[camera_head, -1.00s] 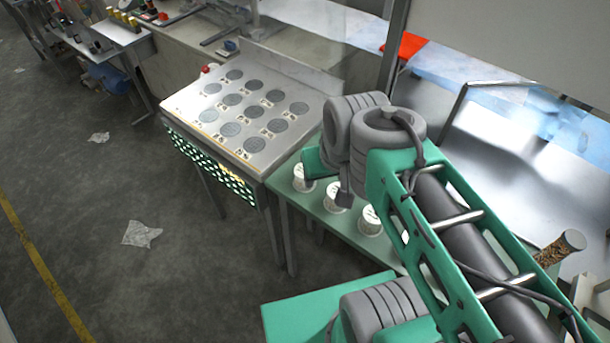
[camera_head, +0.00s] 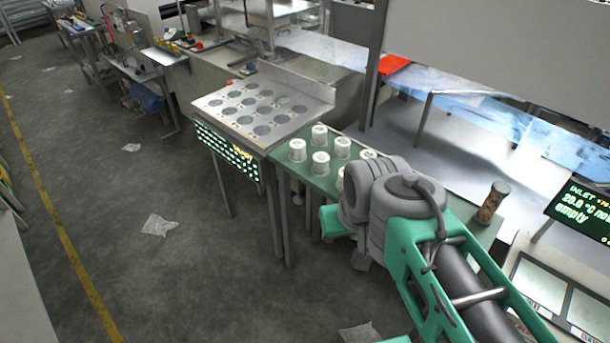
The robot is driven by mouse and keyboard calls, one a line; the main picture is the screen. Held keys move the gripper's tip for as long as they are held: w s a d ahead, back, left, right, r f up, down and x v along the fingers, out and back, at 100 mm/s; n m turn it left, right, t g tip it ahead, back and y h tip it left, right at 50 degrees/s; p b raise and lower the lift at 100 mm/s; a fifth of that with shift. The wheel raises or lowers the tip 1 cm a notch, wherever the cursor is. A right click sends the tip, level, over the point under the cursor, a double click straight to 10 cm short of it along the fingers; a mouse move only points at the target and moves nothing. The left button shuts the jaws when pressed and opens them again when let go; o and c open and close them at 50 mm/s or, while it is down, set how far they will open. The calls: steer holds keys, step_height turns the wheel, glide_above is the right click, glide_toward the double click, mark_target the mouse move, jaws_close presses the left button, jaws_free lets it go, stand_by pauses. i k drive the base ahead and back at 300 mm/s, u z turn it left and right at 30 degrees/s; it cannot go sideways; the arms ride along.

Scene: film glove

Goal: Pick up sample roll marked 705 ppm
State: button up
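Several white sample rolls stand upright on a green table, among them a front-left roll (camera_head: 297,150), a back roll (camera_head: 319,136), a front-middle roll (camera_head: 320,164) and a back-middle roll (camera_head: 342,147). Others to the right are partly hidden behind my arm. Their markings are too small to read, so I cannot tell which is marked 705 ppm. The green table (camera_head: 308,181) shows left of my arm. My green and grey arm covers the table's middle. My gripper's fingers are not visible.
A steel bench (camera_head: 215,105) with round recesses stands left of the rolls. A jar with brown contents (camera_head: 492,202) stands at the table's right. A dark display (camera_head: 585,212) is at the right edge. Crumpled litter (camera_head: 160,225) lies on the otherwise open floor at left.

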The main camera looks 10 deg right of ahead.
mark_target(297, 147)
steer(key=u, duration=0.6)
steer(key=i, duration=0.5)
steer(key=u, duration=0.8)
steer(key=i, duration=0.7)
steer(key=u, duration=0.1)
